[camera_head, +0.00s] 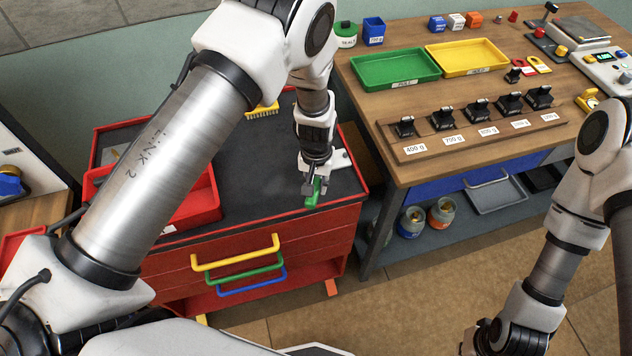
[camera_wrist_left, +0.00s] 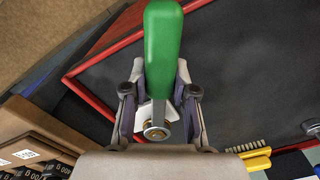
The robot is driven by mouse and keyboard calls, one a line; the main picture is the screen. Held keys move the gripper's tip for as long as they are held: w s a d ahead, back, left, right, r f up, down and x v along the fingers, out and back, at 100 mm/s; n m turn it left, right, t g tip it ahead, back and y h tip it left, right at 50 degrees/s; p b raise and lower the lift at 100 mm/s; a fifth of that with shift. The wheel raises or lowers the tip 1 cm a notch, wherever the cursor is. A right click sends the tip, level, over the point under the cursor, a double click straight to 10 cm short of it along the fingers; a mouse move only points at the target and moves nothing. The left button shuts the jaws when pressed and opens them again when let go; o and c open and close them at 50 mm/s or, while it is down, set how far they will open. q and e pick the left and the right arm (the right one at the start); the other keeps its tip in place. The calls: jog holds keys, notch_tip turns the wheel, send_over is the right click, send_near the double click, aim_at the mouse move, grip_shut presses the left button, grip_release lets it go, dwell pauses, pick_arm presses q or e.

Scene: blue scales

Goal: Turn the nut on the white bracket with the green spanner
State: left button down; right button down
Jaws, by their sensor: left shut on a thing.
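My left gripper (camera_head: 313,187) is over the front right corner of the red cabinet's dark top, shut on the green spanner (camera_head: 312,197). In the left wrist view the spanner's green handle (camera_wrist_left: 162,45) points up the picture, and its metal part runs down between the fingers (camera_wrist_left: 160,105). The white bracket (camera_head: 341,160) lies on the cabinet top beside the gripper, partly hidden by it. A brassy round nut (camera_wrist_left: 155,132) shows on the bracket between the fingers. I cannot tell whether the spanner's jaw is around it. My right gripper (camera_head: 472,344) is low, cut by the frame edge.
A red tray (camera_head: 205,200) sits on the cabinet top, partly behind my left arm. A yellow brush (camera_head: 263,111) lies at the back. The wooden bench (camera_head: 360,85) on the right carries green (camera_head: 395,69) and yellow (camera_head: 466,56) trays and a rack of weights (camera_head: 470,136).

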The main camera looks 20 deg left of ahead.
pick_arm(q)
jog(key=shift+w+d+n, duration=0.1)
jog(key=shift+d+n, duration=0.75)
jog(key=shift+n, duration=0.05)
jog(key=shift+w+d+n+b, duration=0.25)
jog(key=shift+d+n+b, duration=0.3)
jog(key=shift+d+n, duration=0.3)
jog(key=shift+a, duration=0.1)
jog(key=shift+w+d+n+b, duration=0.15)
jog(key=shift+d+n+b, duration=0.15)
jog(key=shift+n, duration=0.05)
jog(key=shift+w+d+n, duration=0.2)
jog(key=shift+d+n, duration=0.25)
jog(key=shift+n, duration=0.15)
jog(key=shift+b, duration=0.3)
